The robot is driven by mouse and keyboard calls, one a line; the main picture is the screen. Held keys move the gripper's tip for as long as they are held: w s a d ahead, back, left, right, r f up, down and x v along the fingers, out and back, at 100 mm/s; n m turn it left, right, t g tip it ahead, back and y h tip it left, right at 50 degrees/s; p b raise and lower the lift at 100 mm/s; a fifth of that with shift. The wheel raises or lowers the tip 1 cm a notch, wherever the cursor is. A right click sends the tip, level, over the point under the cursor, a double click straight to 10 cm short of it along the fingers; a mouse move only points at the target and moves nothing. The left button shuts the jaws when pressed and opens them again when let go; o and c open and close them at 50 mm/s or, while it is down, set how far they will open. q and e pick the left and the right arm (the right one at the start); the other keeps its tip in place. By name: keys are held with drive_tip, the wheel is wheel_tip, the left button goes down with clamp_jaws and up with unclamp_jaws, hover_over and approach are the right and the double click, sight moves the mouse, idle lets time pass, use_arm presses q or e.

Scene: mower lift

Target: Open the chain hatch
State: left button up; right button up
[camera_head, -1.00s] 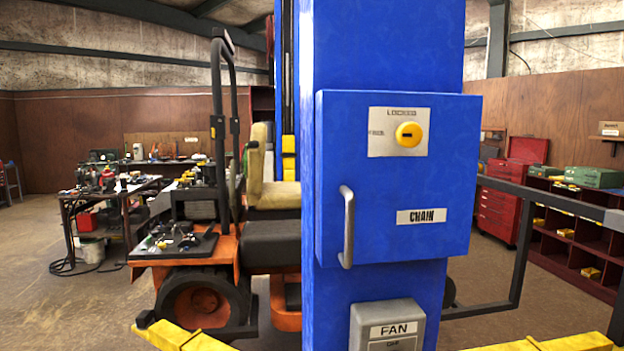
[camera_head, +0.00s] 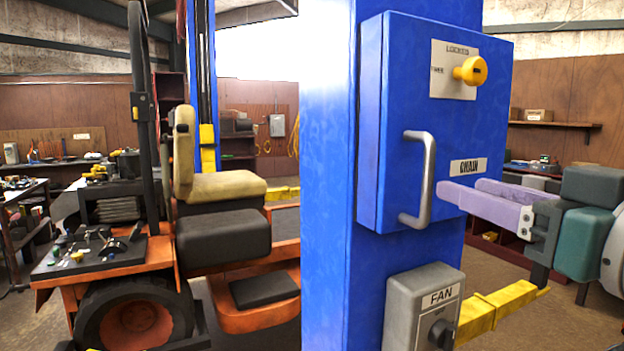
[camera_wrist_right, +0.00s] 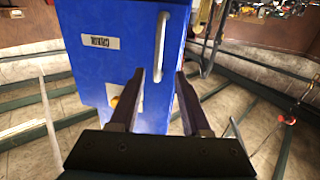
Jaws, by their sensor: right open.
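The chain hatch (camera_head: 400,95) is a blue door marked CHAIN on a blue column; it looks shut. Its grey vertical bar handle (camera_head: 428,180) is on the left side of the door. A yellow knob (camera_head: 472,70) sits on a plate reading LOCKED near the top. My right gripper (camera_head: 460,188) comes in from the right in front of the lower door, right of the handle, open and empty. In the right wrist view the handle (camera_wrist_right: 163,45) appears just beyond the open fingertips (camera_wrist_right: 160,75), not visibly touching them. My left gripper is out of view.
A grey FAN switch box (camera_head: 420,305) is below the hatch. A yellow bar (camera_head: 500,305) runs beside it under my right gripper. An orange mower (camera_head: 140,310) with a tan seat (camera_head: 220,187) stands at the left. Shelves stand behind at the right.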

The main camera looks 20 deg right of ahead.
sight(431, 176)
drive_tip(key=w+p, duration=0.1)
drive_tip(key=w, duration=0.1)
drive_tip(key=w+d+p, duration=0.1)
drive_tip(key=w, duration=0.2)
drive_tip(key=w+p, duration=0.1)
drive_tip(key=w, duration=0.1)
drive_tip(key=shift+w+d+r, duration=0.15)
drive_tip(key=shift+w, duration=0.15)
drive_tip(key=shift+w+p, duration=0.4)
drive_tip(key=shift+w, duration=0.15)
drive_tip(key=shift+c, duration=0.3)
drive_tip(key=shift+c, duration=0.7)
clamp_jaws()
